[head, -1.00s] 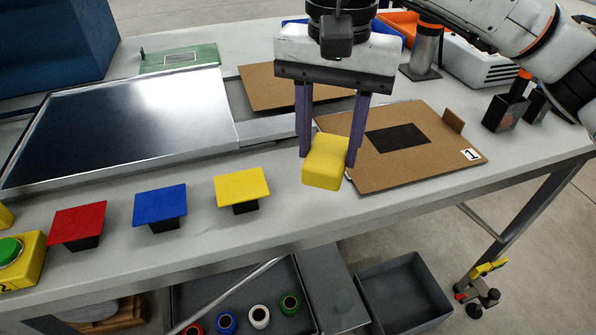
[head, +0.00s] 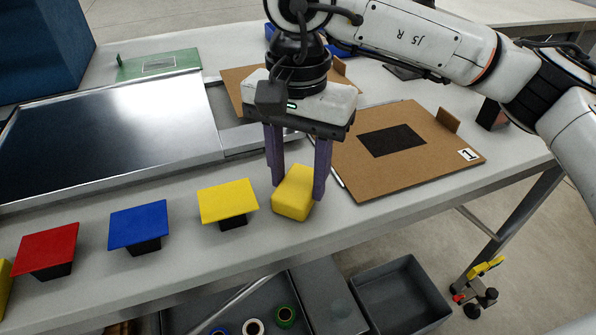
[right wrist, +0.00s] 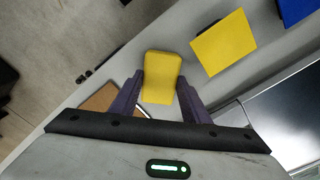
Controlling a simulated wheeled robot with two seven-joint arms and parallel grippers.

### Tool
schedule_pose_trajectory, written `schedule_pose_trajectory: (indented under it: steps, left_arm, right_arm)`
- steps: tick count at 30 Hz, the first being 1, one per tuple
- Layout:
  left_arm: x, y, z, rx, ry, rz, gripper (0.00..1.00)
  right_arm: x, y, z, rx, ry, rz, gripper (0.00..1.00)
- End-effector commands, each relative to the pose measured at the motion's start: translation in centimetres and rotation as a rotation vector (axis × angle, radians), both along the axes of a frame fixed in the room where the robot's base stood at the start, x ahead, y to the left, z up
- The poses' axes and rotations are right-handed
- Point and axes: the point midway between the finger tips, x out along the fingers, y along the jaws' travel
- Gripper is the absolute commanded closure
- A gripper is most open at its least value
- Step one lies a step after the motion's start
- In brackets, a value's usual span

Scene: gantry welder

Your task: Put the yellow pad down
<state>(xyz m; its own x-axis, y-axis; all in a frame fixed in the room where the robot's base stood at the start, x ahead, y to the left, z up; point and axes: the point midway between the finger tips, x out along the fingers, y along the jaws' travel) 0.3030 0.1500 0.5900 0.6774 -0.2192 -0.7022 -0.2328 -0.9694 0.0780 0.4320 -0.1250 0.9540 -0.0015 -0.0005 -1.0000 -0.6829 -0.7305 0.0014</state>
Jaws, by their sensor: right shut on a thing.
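The yellow pad (head: 294,194) is a small rounded block between the purple fingers of my right gripper (head: 297,182). The gripper is shut on it, pointing down at the front part of the grey table (head: 370,207). The pad is low over the tabletop; I cannot tell whether it touches. In the right wrist view the pad (right wrist: 161,76) sits between the fingertips (right wrist: 160,92). My left gripper is not in view.
Left of the pad stand a yellow square plate (head: 228,201), a blue one (head: 138,225) and a red one (head: 46,250) on black stands. A brown board (head: 440,150) marked 1 lies to the right. A dark panel (head: 110,130) lies behind. A grey bin (head: 400,290) is below.

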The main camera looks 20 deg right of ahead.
Motion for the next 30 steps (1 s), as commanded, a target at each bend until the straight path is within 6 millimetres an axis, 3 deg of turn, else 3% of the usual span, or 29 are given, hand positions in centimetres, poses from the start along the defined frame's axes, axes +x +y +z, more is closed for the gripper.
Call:
schedule_pose_trajectory:
  steps: [8, 9, 12, 23, 26, 30]
  left_arm:
    - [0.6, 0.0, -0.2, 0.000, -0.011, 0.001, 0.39]
    - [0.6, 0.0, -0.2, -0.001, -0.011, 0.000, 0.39]
    - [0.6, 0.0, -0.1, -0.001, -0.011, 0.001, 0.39]
    - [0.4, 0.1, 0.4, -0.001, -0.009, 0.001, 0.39]
    - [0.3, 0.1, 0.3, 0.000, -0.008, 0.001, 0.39]
    - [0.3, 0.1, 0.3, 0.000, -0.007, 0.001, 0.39]
  right_arm:
    - [0.0, 0.0, -0.3, 0.001, -0.001, 0.000, 0.76]
    - [0.0, 0.0, -0.3, 0.000, -0.001, 0.000, 0.56]
    - [0.0, 0.0, -0.2, 0.001, -0.001, 0.000, 0.39]
    - [0.0, 0.0, 0.2, 0.000, -0.001, 0.001, 0.39]
    - [0.1, 0.1, 1.2, 0.002, -0.004, 0.000, 0.39]
    - [0.1, 0.1, 4.0, 0.002, -0.006, 0.000, 0.39]
